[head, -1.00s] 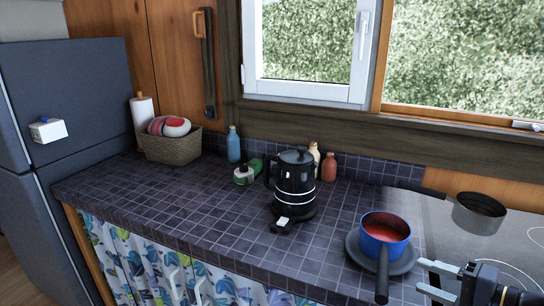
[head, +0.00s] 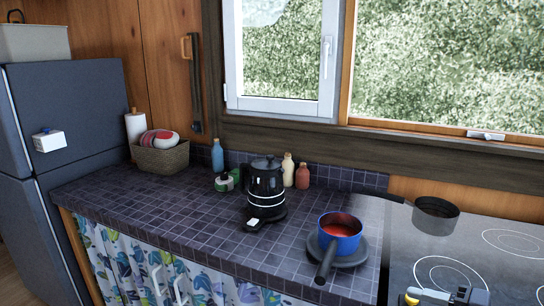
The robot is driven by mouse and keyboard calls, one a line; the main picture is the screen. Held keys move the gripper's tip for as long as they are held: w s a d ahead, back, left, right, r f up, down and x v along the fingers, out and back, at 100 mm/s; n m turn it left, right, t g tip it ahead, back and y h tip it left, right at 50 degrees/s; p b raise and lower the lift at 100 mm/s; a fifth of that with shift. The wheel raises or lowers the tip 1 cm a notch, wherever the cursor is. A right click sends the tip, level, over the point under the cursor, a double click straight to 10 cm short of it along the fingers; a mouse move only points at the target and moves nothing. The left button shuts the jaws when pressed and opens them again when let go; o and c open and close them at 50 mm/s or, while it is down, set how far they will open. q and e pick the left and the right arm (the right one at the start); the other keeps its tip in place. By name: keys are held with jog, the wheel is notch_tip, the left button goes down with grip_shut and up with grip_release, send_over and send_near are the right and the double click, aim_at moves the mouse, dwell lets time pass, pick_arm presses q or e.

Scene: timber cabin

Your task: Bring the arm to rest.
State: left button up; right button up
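My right gripper (head: 411,296) shows at the bottom edge of the head view, right of the blue saucepan, with its arm coming in from the lower right. The lower part of it is cut off by the frame, so its opening is hard to judge. No held object can be made out. My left gripper is not in view. The blue saucepan (head: 345,224) with red contents stands upright on a dark round plate (head: 357,257), its black handle pointing toward the front. The gripper appears apart from the saucepan.
A dark pan (head: 435,214) stands on the cooktop (head: 487,227). A black kettle (head: 266,181) stands mid-counter. Bottles (head: 302,176), a green-and-white item (head: 225,183) and a wicker basket (head: 163,159) line the back. The tiled counter's (head: 150,205) front left is clear. A fridge (head: 75,115) stands left.

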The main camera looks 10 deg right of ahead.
jog(key=s+a+f+n+g+h+p, duration=0.3)
jog(key=s+a+n+g+h, duration=0.2)
jog(key=s+a+n, duration=0.3)
jog(key=shift+s+a+n+g+p, duration=0.3)
jog(key=shift+s+a+n+g, duration=0.15)
jog(key=shift+s+a, duration=1.75)
jog(key=shift+w+a, duration=0.4)
jog(key=shift+w, duration=0.05)
